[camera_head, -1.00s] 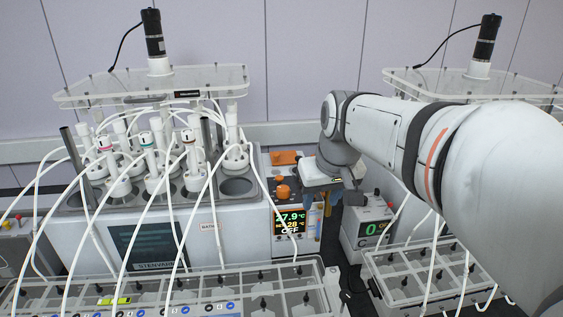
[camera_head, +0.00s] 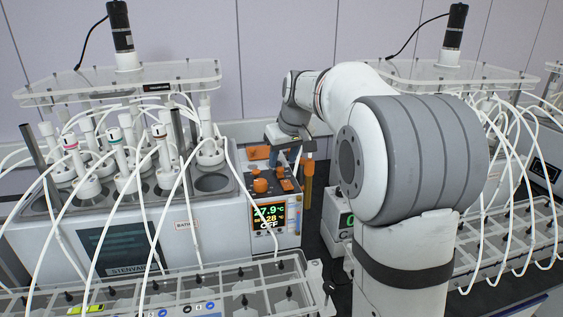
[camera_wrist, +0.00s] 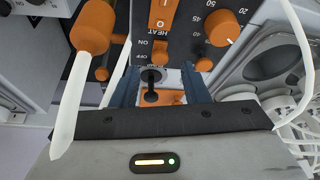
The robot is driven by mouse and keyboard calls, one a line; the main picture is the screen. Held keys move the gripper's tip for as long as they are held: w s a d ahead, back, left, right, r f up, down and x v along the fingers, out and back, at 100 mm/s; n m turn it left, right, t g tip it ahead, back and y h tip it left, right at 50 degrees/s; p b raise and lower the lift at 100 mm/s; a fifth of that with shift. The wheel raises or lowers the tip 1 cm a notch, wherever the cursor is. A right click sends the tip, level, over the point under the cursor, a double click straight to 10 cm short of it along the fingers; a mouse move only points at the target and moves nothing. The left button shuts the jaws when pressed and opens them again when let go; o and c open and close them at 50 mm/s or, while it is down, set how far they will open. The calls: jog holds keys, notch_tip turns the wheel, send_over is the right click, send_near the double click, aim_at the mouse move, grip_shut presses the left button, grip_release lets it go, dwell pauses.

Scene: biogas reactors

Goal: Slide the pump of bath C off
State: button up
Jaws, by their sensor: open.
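The control panel of the bath (camera_head: 271,205) on the left carries orange controls and a lit display (camera_head: 268,217) reading 27.9 °C, 28 and OFF. A bath label (camera_head: 186,225) is on its front, with its letter too small to read. My gripper (camera_wrist: 158,75) is open above the panel; it also shows in the head view (camera_head: 291,150). An orange heat switch (camera_wrist: 163,12) lies beyond. I cannot read a pump label.
An orange-bodied part with a white tip (camera_wrist: 92,28) is close to the left finger in the wrist view. An orange dial (camera_wrist: 222,34) is on the right. White tubes (camera_head: 226,135) loop over the bath, and a clear rack (camera_head: 240,290) stands in front.

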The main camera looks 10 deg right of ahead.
aim_at(280, 172)
jog(key=shift+x, duration=1.2)
grip_shut()
